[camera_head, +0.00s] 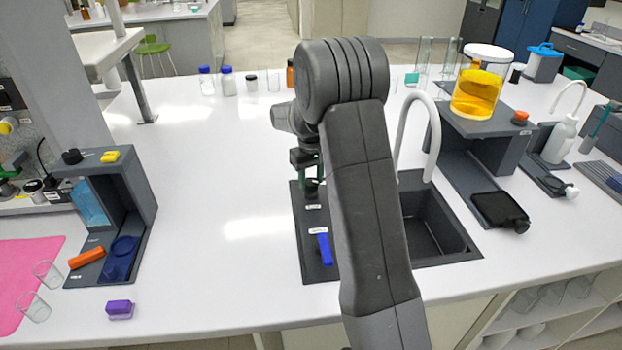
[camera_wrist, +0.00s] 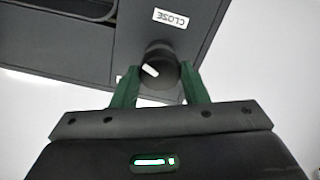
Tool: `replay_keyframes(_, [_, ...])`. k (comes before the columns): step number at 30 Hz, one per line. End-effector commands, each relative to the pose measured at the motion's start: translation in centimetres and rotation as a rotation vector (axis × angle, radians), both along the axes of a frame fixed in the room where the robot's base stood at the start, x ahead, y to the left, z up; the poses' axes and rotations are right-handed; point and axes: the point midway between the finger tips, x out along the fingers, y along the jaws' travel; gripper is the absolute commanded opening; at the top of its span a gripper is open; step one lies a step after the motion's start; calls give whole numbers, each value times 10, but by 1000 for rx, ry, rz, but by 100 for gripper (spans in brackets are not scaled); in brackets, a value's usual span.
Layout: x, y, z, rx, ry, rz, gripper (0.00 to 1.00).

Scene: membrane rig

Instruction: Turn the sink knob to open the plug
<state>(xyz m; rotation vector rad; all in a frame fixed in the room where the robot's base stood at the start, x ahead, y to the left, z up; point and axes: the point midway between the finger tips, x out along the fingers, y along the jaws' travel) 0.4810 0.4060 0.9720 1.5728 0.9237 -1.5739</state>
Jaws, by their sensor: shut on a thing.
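The sink knob (camera_wrist: 158,70) is a round dark knob with a white mark, on the dark sink panel near a CLOSE label (camera_wrist: 171,18) in the wrist view. A second white label is partly hidden beside the knob. My gripper (camera_wrist: 160,85) has its green fingers on both sides of the knob, shut on it. In the head view my gripper (camera_head: 308,178) is over the left strip of the sink unit, and my arm hides part of the sink. The dark sink basin (camera_head: 437,232) is right of my arm; its plug is not visible.
A blue lever (camera_head: 325,248) sits on the same strip in front of the gripper. A white curved faucet (camera_head: 416,130) rises behind the basin. A jar of yellow liquid (camera_head: 477,88) stands on a grey stand at right. The white counter (camera_head: 215,200) left of the sink is clear.

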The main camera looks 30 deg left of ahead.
Motion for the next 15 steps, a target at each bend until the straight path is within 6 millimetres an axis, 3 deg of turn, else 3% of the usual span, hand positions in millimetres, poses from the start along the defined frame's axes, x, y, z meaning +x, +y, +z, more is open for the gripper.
replay_keyframes(15, [0, 1, 1, 2, -2, 490, 17])
